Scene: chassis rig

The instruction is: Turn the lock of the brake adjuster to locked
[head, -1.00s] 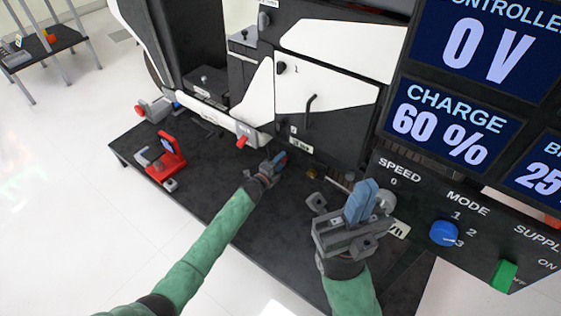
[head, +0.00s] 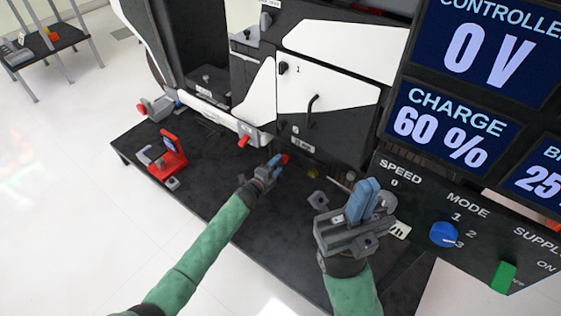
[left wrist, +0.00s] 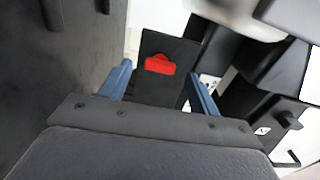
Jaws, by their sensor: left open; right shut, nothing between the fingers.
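A small red part (head: 285,158) shows just past the fingertips of my left gripper (head: 274,164), low in front of the rig. In the left wrist view the red part (left wrist: 159,65) sits on a dark plate (left wrist: 165,92), seen between the two open blue fingers. Whether the fingers touch it, and whether it is the brake adjuster's lock, I cannot tell. No lock marking is readable. My right gripper (head: 364,196) is shut and empty, in front of the control panel.
The panel has a blue mode knob (head: 444,234) and a green supply switch (head: 504,275). A red lever (head: 244,140) and a red stand (head: 170,152) are left of my left gripper.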

